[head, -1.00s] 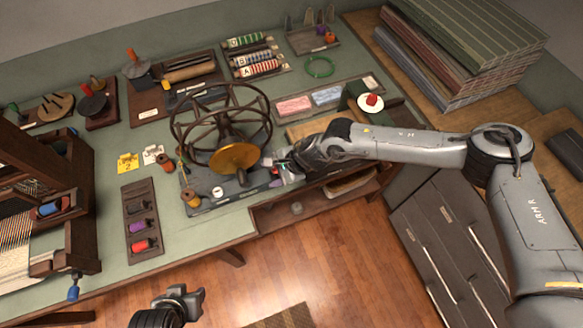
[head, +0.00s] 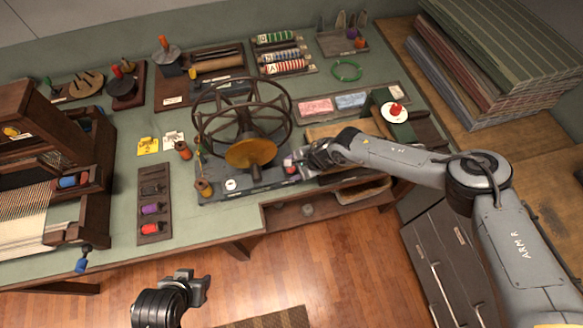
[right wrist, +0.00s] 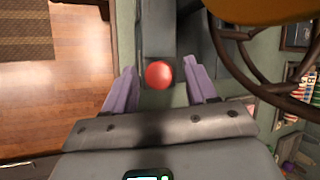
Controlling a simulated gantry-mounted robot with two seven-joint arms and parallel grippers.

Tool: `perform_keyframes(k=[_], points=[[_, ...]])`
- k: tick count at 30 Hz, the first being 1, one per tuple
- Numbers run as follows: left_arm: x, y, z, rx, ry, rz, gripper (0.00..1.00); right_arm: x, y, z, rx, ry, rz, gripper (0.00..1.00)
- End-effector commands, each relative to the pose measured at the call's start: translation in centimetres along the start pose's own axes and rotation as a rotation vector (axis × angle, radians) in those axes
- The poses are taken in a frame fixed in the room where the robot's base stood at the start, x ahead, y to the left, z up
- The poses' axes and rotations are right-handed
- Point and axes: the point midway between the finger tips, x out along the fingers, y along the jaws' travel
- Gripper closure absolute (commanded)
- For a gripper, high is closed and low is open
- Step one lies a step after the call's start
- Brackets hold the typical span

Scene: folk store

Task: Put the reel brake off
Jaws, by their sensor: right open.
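The reel (head: 283,85) is a dark spoked wheel frame with a brass disc (head: 250,152) at its near end, standing on a dark base on the bench. A small red knob (head: 291,169) sits on the base just right of the disc. My right gripper (head: 294,161) is at this knob. In the right wrist view the round red knob (right wrist: 158,74) lies between the two purple fingers of my open right gripper (right wrist: 161,88), with gaps on both sides. My left gripper (head: 195,284) hangs over the floor, away from the bench; its jaw state is unclear.
The reel's rim (right wrist: 262,90) and brass disc (right wrist: 255,8) are close to the right gripper in the wrist view. A tray of coloured spools (head: 153,190) lies farther left. A green device (head: 386,112) stands right.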

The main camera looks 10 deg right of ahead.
Motion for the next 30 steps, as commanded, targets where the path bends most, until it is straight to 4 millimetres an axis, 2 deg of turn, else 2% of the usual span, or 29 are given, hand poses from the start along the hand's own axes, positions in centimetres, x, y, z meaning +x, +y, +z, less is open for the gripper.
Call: perform_keyframes(k=[5,15,26,30], points=[[0.01,0.17,-0.04,-0.006,0.001,0.005,0.57,0.98,0.07,0.05,0.0,-0.001,0.001,0.43],[0.01,0.19,-0.04,-0.006,0.001,0.006,0.57,1.12,0.06,0.01,0.0,0.0,0.001,0.44],[0.03,-0.04,0.03,0.004,-0.001,-0.002,0.57,1.11,0.06,0.0,0.001,0.0,0.001,1.0],[0.04,-0.09,0.05,0.006,-0.001,-0.003,0.57,1.11,0.06,-0.02,0.001,0.0,0.001,1.0]])
